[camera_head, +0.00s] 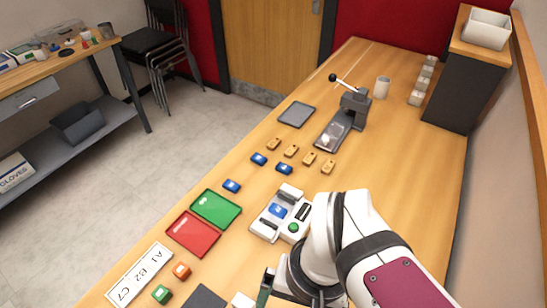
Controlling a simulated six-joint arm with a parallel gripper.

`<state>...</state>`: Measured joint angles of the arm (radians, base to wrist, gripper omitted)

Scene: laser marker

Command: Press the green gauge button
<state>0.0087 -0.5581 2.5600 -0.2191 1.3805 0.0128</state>
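The gauge (268,228) is a white device on the wooden table, just left of my arm. Its round green button (293,227) shows on the front right part, close to my arm. A blue block (278,210) sits on the gauge, and a small dark panel (303,211) is beside it. My gripper (264,290) is low in the picture, nearer the camera than the gauge and apart from the button. It is mostly hidden by my white arm, and I cannot tell whether its fingers are open.
A green tray (216,207) and a red tray (193,234) lie left of the gauge. Blue blocks (284,167) and tan blocks (309,158) lie behind it. A lever press (352,108) stands farther back. A label board (139,275) and orange and green blocks (161,294) are front left.

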